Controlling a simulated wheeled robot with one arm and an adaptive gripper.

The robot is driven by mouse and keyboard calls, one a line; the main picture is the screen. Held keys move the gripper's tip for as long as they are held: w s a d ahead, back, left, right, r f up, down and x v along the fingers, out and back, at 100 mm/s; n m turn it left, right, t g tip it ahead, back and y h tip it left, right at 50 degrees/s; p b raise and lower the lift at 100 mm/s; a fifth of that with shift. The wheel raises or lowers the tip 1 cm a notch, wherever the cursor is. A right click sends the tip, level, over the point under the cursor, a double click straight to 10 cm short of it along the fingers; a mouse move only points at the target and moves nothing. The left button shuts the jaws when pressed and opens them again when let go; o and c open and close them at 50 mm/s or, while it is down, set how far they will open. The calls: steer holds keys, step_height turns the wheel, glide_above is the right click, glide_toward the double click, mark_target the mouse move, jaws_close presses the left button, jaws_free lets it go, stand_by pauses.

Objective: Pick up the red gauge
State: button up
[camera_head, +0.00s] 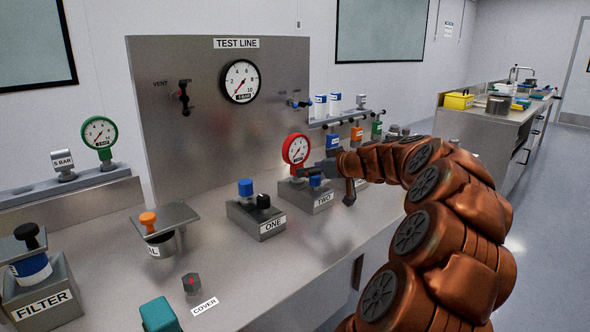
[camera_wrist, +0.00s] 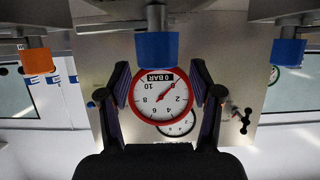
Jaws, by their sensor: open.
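The red gauge (camera_head: 296,149) has a round white dial in a red rim and stands upright on the block marked TWO (camera_head: 312,201). In the wrist view the red gauge (camera_wrist: 160,99) appears upside down, labelled 0 BAR, between my fingers. My gripper (camera_wrist: 160,82) is open, with one finger on each side of the dial. The fingers look close to the rim; I cannot tell if they touch. In the head view my gripper (camera_head: 314,170) is just right of the gauge, and its far finger is partly hidden.
Block ONE (camera_head: 258,219), with blue and black knobs, stands left of block TWO. A large gauge (camera_head: 240,82) is on the TEST LINE panel behind (camera_head: 180,120). A green gauge (camera_head: 100,134) stands far left. Bottles and fittings (camera_head: 356,134) line the shelf behind my arm. The bench front is partly clear.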

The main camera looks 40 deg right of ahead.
mark_target(301, 181)
steer(key=shift+r+p+x, duration=0.1)
steer(key=shift+p+x, duration=0.1)
steer(key=shift+x, duration=1)
steer(key=shift+r+p+x, duration=0.15)
steer(key=shift+x, duration=1.05)
jaws_close()
